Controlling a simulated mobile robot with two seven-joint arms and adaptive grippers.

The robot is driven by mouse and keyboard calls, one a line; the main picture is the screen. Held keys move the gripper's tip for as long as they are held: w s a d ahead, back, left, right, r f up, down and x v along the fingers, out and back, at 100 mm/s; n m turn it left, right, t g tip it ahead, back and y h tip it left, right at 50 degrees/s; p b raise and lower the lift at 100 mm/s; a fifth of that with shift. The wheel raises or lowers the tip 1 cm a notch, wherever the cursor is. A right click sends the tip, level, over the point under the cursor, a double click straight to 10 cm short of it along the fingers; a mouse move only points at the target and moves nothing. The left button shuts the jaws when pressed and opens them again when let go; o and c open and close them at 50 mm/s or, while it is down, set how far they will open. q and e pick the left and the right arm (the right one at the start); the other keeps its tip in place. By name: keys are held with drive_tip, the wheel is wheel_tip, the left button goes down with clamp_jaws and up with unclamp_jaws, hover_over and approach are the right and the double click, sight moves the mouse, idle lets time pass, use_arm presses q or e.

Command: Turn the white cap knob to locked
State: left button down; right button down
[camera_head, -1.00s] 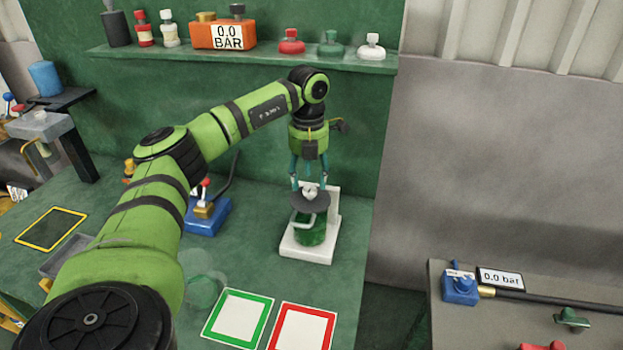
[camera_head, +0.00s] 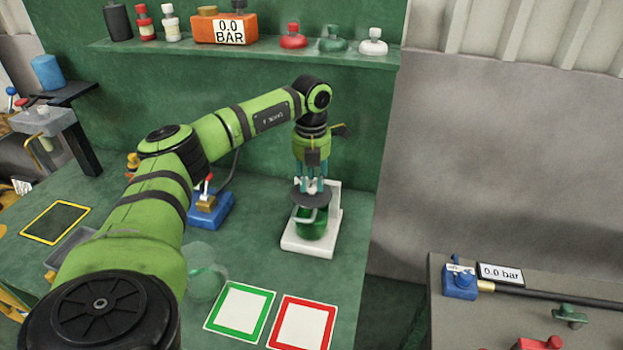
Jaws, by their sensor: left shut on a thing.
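My left gripper (camera_head: 311,186) points straight down over a fixture on the green bench. Its fingers are shut on a small white knob (camera_head: 311,188), which shows only in part between them. The knob sits above a dark round disc (camera_head: 311,200). Under the disc is a green body (camera_head: 313,226) with a pale curved handle at its side. The body stands on a white base (camera_head: 305,245) with an upright back plate. Which way the knob is turned is hard to tell. My right gripper is not in view.
A shelf behind holds red, green and white (camera_head: 373,42) capped items and an orange 0.0 BAR box (camera_head: 224,29). A blue block with a red-tipped lever (camera_head: 210,211) stands left of the fixture. Green-framed (camera_head: 240,311) and red-framed (camera_head: 302,323) pads lie in front.

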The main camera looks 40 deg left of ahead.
use_arm(q)
drive_tip(key=shift+m, duration=0.3)
drive_tip(key=m, duration=0.3)
drive_tip(key=shift+m, duration=0.4)
drive_tip(key=m, duration=0.4)
drive_tip(key=shift+m, duration=0.3)
drive_tip(key=m, duration=0.8)
drive_tip(key=shift+m+b, duration=0.3)
drive_tip(key=c, duration=0.9)
unclamp_jaws()
